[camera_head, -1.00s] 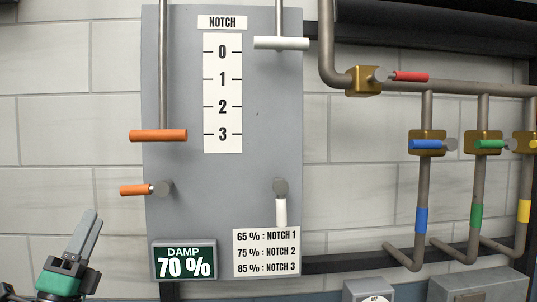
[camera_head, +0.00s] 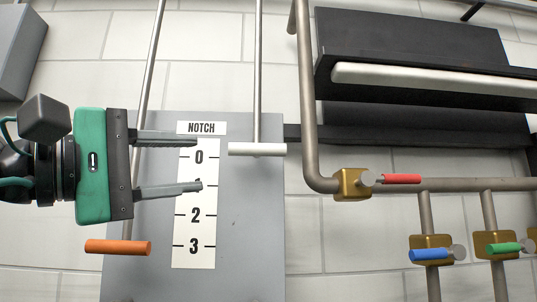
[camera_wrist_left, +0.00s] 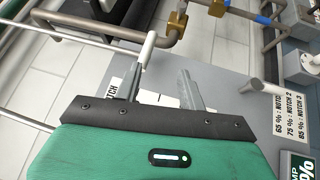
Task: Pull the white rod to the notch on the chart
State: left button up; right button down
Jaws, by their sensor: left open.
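The white rod (camera_head: 257,149) is a horizontal white handle on a thin grey vertical bar, near the 0 mark of the chart (camera_head: 195,258). The chart reads NOTCH, 0 to 3. My left gripper (camera_head: 199,164) is open and empty, its fingers pointing right in front of the chart, partly covering it around 0 and 1. In the head view its fingertips end left of the white handle, with a gap. In the left wrist view the white handle (camera_wrist_left: 148,48) shows beyond the left-hand finger; whether they touch I cannot tell. My right gripper is not in view.
An orange handle (camera_head: 118,247) hangs on a second bar below my left gripper. Pipes with red (camera_head: 402,179), blue (camera_head: 428,255) and green (camera_head: 503,248) valve levers stand at the right. A card listing notches by percentage (camera_wrist_left: 291,115) shows in the wrist view.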

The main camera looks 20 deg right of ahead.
aim_at(249, 147)
pick_arm(q)
jog(key=w+d+r+t+p, duration=0.1)
jog(key=w+d+p, duration=0.1)
jog(key=d, duration=0.1)
jog(key=w+d+r+y+p, duration=0.1)
jog(key=w+d+r+p, duration=0.1)
jog(key=d+p, duration=0.1)
jog(key=w+d+r+t+p, duration=0.1)
jog(key=w+d+r+p, duration=0.1)
jog(key=d, duration=0.2)
jog(key=shift+d+t+y, duration=0.3)
jog(key=shift+d, duration=0.1)
jog(key=shift+w+d+f+p, duration=0.1)
jog(key=shift+w+d+p, duration=0.3)
jog(key=shift+d, duration=0.3)
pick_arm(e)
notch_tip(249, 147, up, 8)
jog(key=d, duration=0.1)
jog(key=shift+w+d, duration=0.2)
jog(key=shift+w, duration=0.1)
pick_arm(q)
jog(key=shift+a, duration=0.1)
grip_shut()
jog(key=shift+f, duration=0.1)
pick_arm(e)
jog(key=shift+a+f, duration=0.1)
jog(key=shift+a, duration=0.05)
